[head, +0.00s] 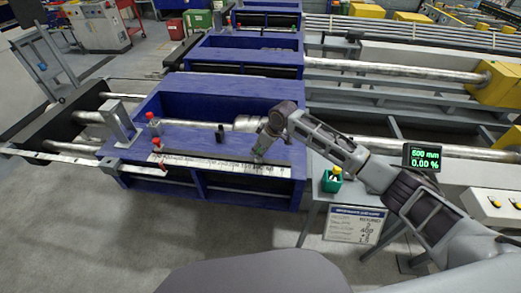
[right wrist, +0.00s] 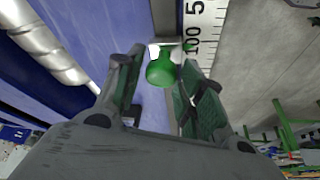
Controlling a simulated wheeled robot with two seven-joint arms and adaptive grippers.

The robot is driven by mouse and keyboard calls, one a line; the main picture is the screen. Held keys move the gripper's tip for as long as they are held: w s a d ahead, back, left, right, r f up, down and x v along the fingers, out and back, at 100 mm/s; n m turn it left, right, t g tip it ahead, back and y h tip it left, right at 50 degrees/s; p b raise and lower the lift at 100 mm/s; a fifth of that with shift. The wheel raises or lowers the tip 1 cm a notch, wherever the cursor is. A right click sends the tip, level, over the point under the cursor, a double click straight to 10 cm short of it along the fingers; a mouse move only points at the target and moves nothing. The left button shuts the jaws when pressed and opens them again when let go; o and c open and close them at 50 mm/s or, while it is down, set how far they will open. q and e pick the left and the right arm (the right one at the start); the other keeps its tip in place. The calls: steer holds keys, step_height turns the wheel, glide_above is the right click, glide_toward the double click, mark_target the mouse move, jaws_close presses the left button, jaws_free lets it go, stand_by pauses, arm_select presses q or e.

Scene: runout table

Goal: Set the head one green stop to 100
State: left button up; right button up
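The green stop (right wrist: 160,70) shows in the right wrist view as a round green knob beside the white ruler (right wrist: 203,40), close to the 100 mark. Its exact reading cannot be told. My right gripper (right wrist: 165,80) is over it with its fingers apart, one on each side of the knob; I see no clear grip. In the head view my right gripper (head: 259,156) points down at the right part of the ruler (head: 225,164) on the blue table (head: 190,143), and hides the stop there. My left gripper is not in view.
A red-topped stop (head: 157,144) stands at the ruler's left part, and a black peg (head: 220,133) behind the ruler. A display (head: 424,158) reads 600 mm and 0.00 %. A green box (head: 332,181) and a sign (head: 355,224) are right of the table.

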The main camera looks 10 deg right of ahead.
steer(key=shift+o, duration=0.4)
steer(key=v, duration=1.2)
steer(key=shift+f, duration=0.1)
stand_by(0.5)
